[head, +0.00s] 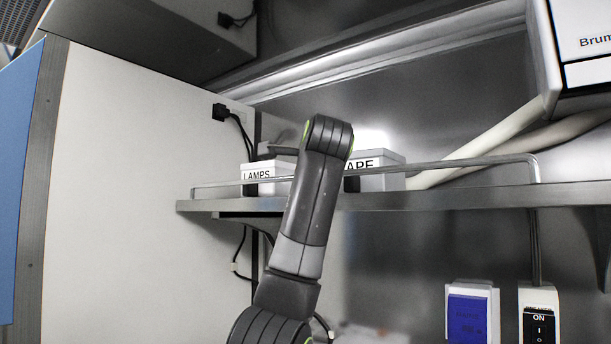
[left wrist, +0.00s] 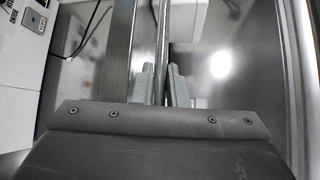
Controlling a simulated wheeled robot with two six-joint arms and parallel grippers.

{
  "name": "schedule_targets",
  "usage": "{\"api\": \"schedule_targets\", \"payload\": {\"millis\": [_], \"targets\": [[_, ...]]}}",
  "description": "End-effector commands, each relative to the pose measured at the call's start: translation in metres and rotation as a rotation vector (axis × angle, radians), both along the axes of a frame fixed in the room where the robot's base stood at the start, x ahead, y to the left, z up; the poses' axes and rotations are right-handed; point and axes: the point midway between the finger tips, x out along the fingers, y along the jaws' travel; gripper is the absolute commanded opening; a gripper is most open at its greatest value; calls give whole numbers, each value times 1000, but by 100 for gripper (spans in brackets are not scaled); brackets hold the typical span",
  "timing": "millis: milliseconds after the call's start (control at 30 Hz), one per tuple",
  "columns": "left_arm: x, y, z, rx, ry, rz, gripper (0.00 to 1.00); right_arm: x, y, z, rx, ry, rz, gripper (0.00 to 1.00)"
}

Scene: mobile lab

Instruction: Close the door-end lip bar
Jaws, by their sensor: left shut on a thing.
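The lip bar (head: 470,162) is a thin grey metal rail along the front of the steel shelf (head: 450,199). In the head view it runs just above the shelf edge, and its right end bends down to the shelf. My left arm crosses in front of the shelf and hides the middle of the bar; its gripper is hidden there. In the left wrist view my left gripper (left wrist: 161,85) has its two grey fingers closed on either side of the bar (left wrist: 163,40). My right gripper is in neither view.
White boxes labelled LAMPS (head: 264,172) and APE (head: 378,172) stand on the shelf behind the bar. Pale tubes (head: 490,143) lie to their right. A white cabinet (head: 585,45) is at upper right. A blue-fronted box (head: 470,312) and an ON switch (head: 539,325) sit below the shelf.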

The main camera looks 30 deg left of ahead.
Motion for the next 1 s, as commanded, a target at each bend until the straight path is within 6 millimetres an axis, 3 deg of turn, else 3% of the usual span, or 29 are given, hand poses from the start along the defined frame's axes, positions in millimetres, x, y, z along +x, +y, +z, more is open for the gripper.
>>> {"api": "schedule_targets", "payload": {"millis": [33, 200, 567, 767, 1000], "targets": [[0, 0, 0, 1, -1, 0, 14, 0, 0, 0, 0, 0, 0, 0], [0, 0, 0, 0, -1, 0, 34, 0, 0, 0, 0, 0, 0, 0], [-4, -4, 0, 0, -4, -1, 34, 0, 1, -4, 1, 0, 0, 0], [-27, -25, 1, 1, -6, -4, 34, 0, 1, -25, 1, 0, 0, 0], [-72, -64, 10, 1, -6, -5, 34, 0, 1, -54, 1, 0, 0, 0]]}}
